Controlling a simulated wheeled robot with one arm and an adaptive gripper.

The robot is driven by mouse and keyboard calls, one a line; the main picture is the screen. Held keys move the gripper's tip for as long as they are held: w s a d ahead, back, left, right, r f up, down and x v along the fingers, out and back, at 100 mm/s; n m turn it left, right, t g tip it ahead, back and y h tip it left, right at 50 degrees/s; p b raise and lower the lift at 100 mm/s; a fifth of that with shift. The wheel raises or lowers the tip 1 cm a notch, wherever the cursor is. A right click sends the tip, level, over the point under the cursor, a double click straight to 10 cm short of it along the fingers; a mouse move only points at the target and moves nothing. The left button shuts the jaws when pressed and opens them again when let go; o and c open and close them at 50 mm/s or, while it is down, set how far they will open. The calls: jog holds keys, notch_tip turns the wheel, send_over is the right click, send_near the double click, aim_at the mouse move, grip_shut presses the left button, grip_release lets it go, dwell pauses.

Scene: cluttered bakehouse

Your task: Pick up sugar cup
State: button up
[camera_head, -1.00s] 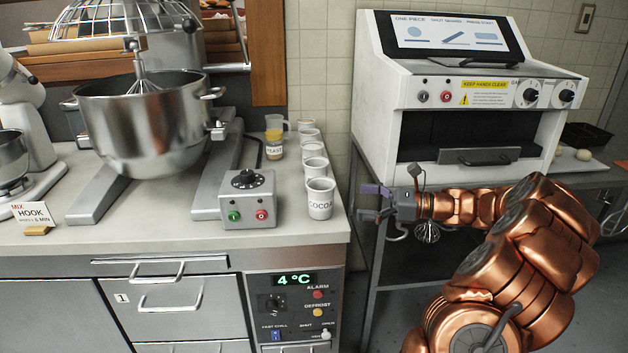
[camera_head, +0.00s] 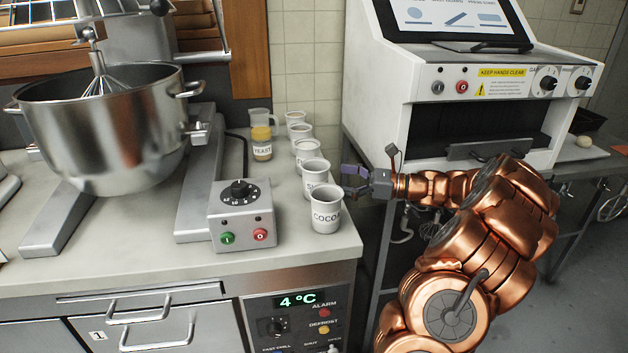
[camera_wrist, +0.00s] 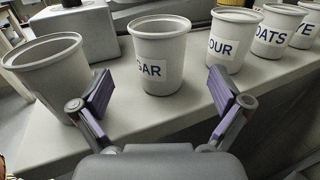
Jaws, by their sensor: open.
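The sugar cup (camera_head: 315,172) is a grey-white cup with a partly hidden label, standing upright on the counter behind the cocoa cup (camera_head: 326,214). In the wrist view, the sugar cup (camera_wrist: 157,62) shows "GAR" and stands ahead of my gripper (camera_wrist: 160,88), between the lines of its two fingers. My gripper (camera_head: 352,182) is open and empty, close to the right side of the sugar cup at the counter's right edge. A gap still shows between the fingers and the cup in the wrist view.
The cocoa cup (camera_wrist: 47,68) stands close beyond the left finger. The flour cup (camera_wrist: 232,42) and oats cup (camera_wrist: 277,30) stand to the right in the row. A control box (camera_head: 242,212) sits left of the cups; a white machine (camera_head: 455,85) stands at right.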

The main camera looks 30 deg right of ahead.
aim_at(320, 178)
jog(key=shift+x, duration=2.8)
jog(key=shift+f, duration=0.15)
jog(key=c, duration=1.3)
